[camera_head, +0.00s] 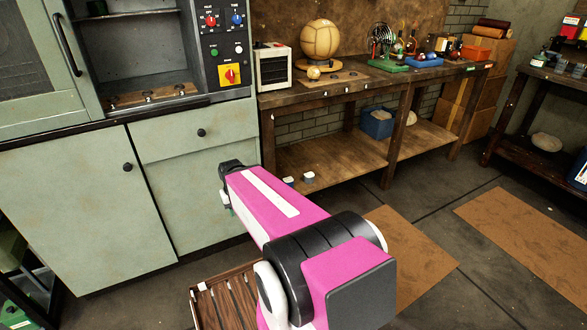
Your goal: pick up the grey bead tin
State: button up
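I cannot pick out the grey bead tin with certainty. Two small grey pieces with pale tops show side by side just past the upper edge of my pink arm, against the lower bench shelf: the left piece (289,181) and the right piece (309,177). I cannot tell whether they are tins on the shelf or tips of my gripper. My arm reaches from the lower right toward the cabinet, and its far end is dark and white. No gripper fingers show clearly, and the arm hides what lies behind it.
The wooden workbench (335,93) carries a large tan leather ball (320,40), a small ball (314,73), a white box (273,66) and a fan (382,38). A blue bin (377,124) stands on its lower shelf (330,158). Green cabinets (80,205) stand left. Brown mats (530,235) lie on the floor.

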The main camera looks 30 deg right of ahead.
aim_at(309, 177)
jog(key=l+z, duration=0.3)
jog(key=l, duration=0.5)
jog(key=l+z, duration=0.3)
jog(key=l, duration=0.5)
